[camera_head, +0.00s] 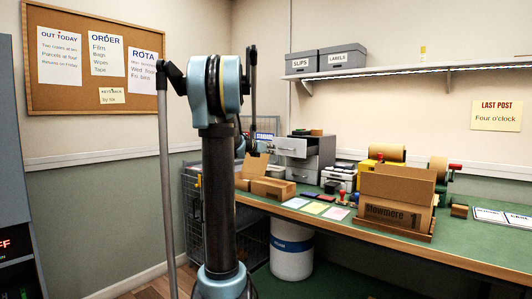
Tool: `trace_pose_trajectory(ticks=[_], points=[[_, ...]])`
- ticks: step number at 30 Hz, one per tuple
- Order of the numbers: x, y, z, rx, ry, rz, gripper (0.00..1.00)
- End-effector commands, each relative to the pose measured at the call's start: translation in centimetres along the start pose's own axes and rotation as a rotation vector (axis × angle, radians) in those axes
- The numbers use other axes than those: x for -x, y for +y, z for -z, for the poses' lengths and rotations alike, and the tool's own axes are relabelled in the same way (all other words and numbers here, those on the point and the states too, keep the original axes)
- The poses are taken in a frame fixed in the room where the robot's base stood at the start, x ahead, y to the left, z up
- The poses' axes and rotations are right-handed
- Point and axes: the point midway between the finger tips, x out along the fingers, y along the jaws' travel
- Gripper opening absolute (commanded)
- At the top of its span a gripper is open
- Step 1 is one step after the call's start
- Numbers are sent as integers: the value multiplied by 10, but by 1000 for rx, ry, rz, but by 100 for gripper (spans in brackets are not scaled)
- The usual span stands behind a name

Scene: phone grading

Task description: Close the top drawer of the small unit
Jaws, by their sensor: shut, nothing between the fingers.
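The small unit (325,152) is a grey drawer unit at the back of the green bench. Its top drawer (290,147) stands out from the body, its pale front facing the room. My gripper (262,147) is small and dark in this view, just left of the drawer front and partly behind my arm. It is shut and empty. I cannot tell whether it touches the drawer. The lower part of the unit is partly hidden by the open drawer.
Cardboard boxes (272,188) stand on the bench below the drawer. A white machine (341,178) is right of the unit. A large open carton (395,205) and tape dispensers stand farther right. A shelf (430,70) with grey file boxes (342,58) hangs above.

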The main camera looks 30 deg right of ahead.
Motion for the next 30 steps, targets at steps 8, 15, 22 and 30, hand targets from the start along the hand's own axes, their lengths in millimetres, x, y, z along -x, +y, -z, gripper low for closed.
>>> trace_pose_trajectory(ticks=[8,15,22,30], points=[[-47,0,0,-3,1,1,0],[-75,0,0,-1,0,0,0],[-84,0,0,-2,1,-1,0],[-84,0,0,-2,1,-1,0]])
